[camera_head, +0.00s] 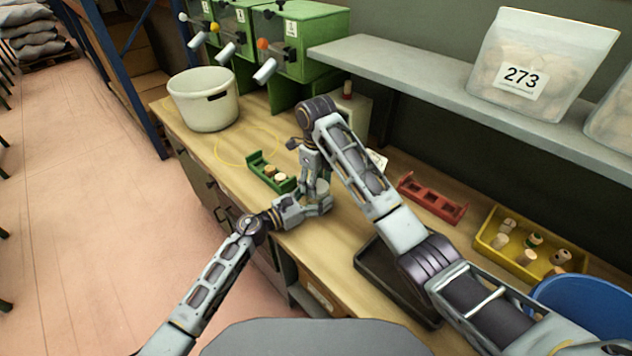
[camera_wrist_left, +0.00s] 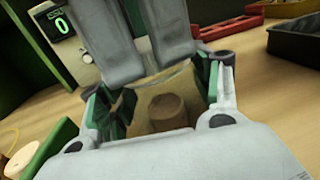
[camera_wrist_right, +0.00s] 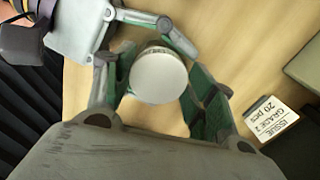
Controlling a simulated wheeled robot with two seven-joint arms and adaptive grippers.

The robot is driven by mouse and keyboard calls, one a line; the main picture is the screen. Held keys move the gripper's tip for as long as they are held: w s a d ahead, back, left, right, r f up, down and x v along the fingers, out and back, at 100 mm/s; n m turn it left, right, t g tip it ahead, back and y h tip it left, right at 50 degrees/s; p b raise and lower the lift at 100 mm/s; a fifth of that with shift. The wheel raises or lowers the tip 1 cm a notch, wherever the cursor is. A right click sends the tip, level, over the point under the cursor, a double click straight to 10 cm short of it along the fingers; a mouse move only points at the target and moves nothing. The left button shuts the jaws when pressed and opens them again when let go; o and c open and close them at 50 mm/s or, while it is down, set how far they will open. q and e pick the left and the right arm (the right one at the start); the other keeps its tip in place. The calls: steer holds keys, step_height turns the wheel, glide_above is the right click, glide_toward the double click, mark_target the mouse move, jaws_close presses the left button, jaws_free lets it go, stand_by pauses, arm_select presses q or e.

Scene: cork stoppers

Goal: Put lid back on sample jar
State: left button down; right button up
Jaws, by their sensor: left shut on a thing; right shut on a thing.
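The sample jar (camera_wrist_left: 178,82) is clear and stands upright, with a brown cork (camera_wrist_left: 168,113) inside. My left gripper (camera_head: 321,204) is shut around the jar's sides, low over the bench. The round white lid (camera_wrist_right: 158,76) shows from above in the right wrist view. My right gripper (camera_head: 314,180) is shut on the lid, pointing down directly over the jar. In the left wrist view its fingers cover the jar's top, so I cannot tell whether the lid touches the rim.
A green rack (camera_head: 256,168) with corks stands just left of the grippers. A red rack (camera_head: 432,200), yellow tray (camera_head: 482,240) of corks and black tray (camera_head: 372,262) lie right. A label card (camera_wrist_right: 270,118) lies near the jar. A shelf (camera_head: 440,85) overhangs behind.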

stand_by(0.3)
steer(key=o, duration=0.6)
steer(key=shift+o, duration=0.2)
steer(key=shift+c, duration=0.3)
